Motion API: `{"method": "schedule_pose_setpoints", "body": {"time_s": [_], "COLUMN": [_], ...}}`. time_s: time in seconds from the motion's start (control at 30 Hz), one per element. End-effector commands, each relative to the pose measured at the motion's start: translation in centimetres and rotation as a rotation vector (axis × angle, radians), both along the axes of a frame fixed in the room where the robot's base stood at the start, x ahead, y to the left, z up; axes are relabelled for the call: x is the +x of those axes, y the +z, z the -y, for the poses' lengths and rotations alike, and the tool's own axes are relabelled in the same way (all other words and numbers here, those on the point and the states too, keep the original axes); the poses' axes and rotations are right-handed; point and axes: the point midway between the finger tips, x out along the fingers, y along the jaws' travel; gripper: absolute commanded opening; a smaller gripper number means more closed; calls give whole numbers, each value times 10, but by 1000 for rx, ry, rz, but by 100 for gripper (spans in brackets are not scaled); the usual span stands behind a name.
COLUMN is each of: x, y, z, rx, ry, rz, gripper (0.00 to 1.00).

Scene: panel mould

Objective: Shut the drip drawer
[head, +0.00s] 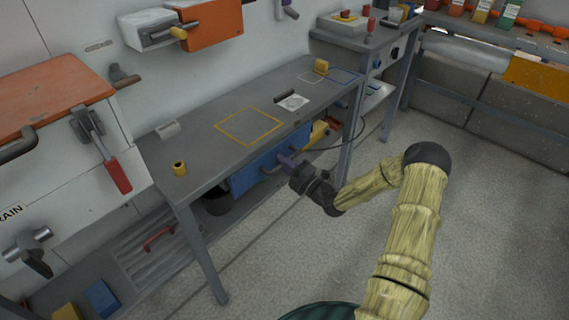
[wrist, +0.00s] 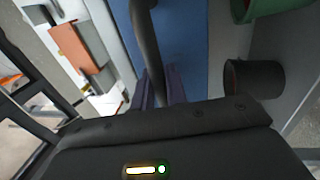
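The blue drawer front (head: 252,174) sits under the grey workbench; I take it as the drip drawer. How far it stands out is hard to tell. In the wrist view its blue face (wrist: 185,40) fills the upper middle, with a dark bar handle (wrist: 146,40) in front. My gripper (head: 285,159) is at the drawer front, below the bench edge. In the wrist view its purple fingers (wrist: 160,86) lie close on both sides of the bar and look shut on it. The fingertips' contact is partly hidden by the gripper body.
The workbench (head: 215,96) carries a yellow cup (head: 180,168) and a yellow outlined square. A bench leg (head: 203,255) stands left of the drawer, and a dark bin (head: 217,203) is beneath. Open floor (head: 300,235) lies in front.

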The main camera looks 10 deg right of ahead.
Motion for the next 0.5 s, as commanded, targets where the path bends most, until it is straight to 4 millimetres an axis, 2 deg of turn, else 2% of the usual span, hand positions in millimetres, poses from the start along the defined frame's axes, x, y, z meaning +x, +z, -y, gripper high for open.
{"method": "schedule_pose_setpoints", "body": {"time_s": [0.27, 0.5], "x": [1, 17], "y": [0, 1], "z": [0, -11], "rx": [0, 0], "ry": [-2, -2], "rz": [0, 0], "gripper": [0, 0]}}
